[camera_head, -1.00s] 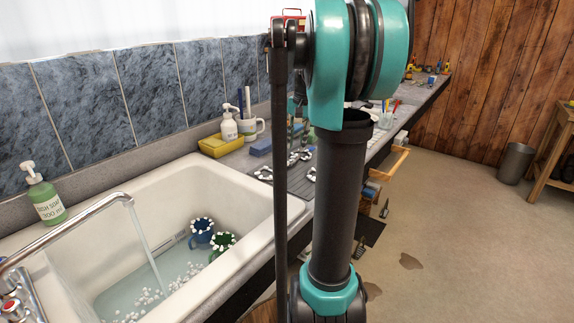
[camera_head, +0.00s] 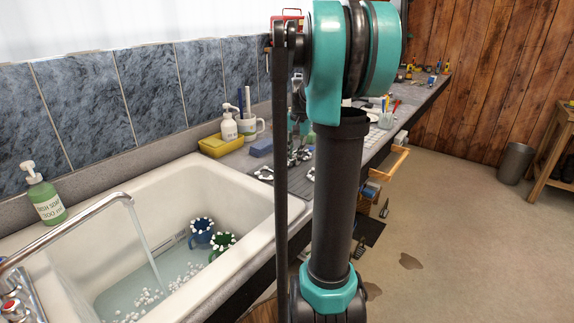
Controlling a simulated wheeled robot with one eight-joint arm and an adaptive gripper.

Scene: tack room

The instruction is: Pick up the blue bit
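I cannot make out a blue bit for certain. Several small dark-and-white pieces (camera_head: 298,157) lie on the grey counter just past the sink, partly hidden by my arm. One more dark-and-white piece (camera_head: 264,173) lies nearer the sink's rim. My arm stands large in the middle of the picture and blocks much of the counter. A small grey and teal part of my arm's far end shows behind the thin dark link, low over the counter. The fingers of my gripper are hidden or too small to read, and so is whatever may be between them.
An open drawer (camera_head: 392,162) juts out.

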